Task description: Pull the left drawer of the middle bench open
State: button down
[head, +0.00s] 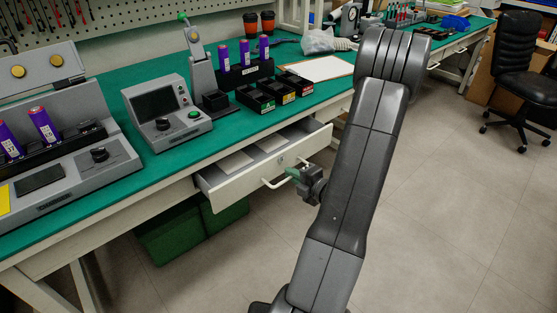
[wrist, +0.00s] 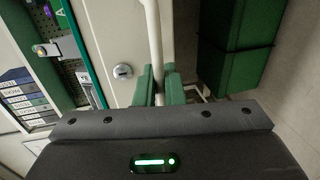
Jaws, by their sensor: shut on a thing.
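The drawer (head: 240,178) of the green-topped bench (head: 140,182) stands partly open, pulled out from under the top. Flat light-coloured items lie inside it. Its white bar handle (head: 270,184) is on the front panel. My gripper (head: 293,174) is at the handle, and its green fingers are shut on the bar. In the wrist view the handle bar (wrist: 153,40) runs between the two green fingers (wrist: 158,86), next to the drawer's round lock (wrist: 122,71). My arm hides part of the bench to the right of the drawer.
Green bins (head: 172,232) stand on the floor under the bench, and green bins (wrist: 240,45) also show in the wrist view. A grey device with a screen (head: 165,112) and several small black trays (head: 255,98) sit on the bench top. The floor (head: 440,190) to the right is clear up to a black chair (head: 525,75).

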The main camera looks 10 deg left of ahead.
jog(key=f+p+v, duration=0.1)
jog(key=p+v, duration=0.1)
jog(key=v, duration=0.6)
jog(key=f+p+v, duration=0.2)
jog(key=p+v, duration=0.1)
jog(key=v, duration=0.6)
jog(key=shift+s+d+f, duration=0.25)
jog(key=shift+d+f, duration=0.05)
jog(key=shift+d, duration=0.1)
jog(key=c, duration=1.6)
grip_release()
jog(key=shift+d, duration=0.1)
jog(key=p+v, duration=0.2)
jog(key=v, duration=1.1)
jog(key=shift+s+d, duration=0.25)
jog(key=b+x, duration=0.2)
jog(key=x, duration=1.2)
